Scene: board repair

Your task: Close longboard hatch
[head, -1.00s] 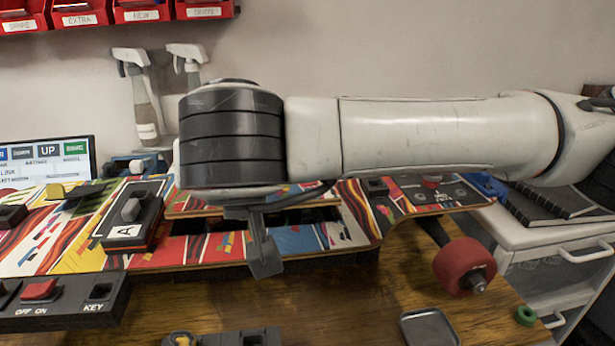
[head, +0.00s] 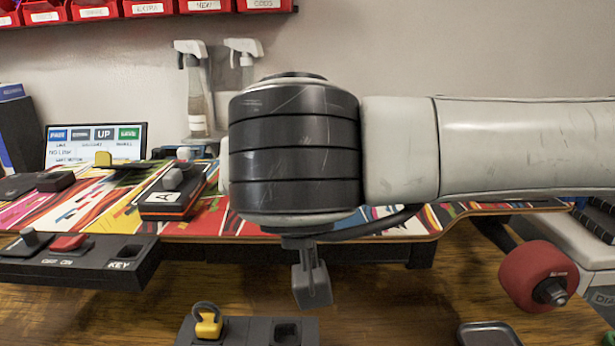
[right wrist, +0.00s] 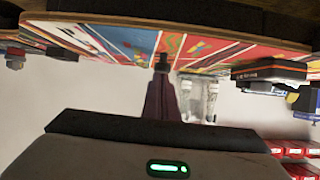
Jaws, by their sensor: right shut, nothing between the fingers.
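The longboard (head: 400,226) has a bright patterned deck and stretches across the workbench. Its deck also shows along the top of the upside-down right wrist view (right wrist: 135,40). My right arm comes in from the right and covers the middle of the deck. The hatch area is hidden behind it, so I cannot tell how the hatch stands. My right gripper (head: 312,285) is shut and empty, pointing down in front of the deck's near edge. In the right wrist view the shut fingers (right wrist: 162,62) overlap the deck edge; contact is unclear. My left gripper is out of view.
A black switch box (head: 172,198) sits on the deck. A dark panel marked KEY (head: 85,265) is at the left front. A block with a yellow key (head: 208,322) and a small tray (head: 488,335) lie in front. A red wheel (head: 538,276) juts out right. Spray bottles (head: 197,95) stand behind.

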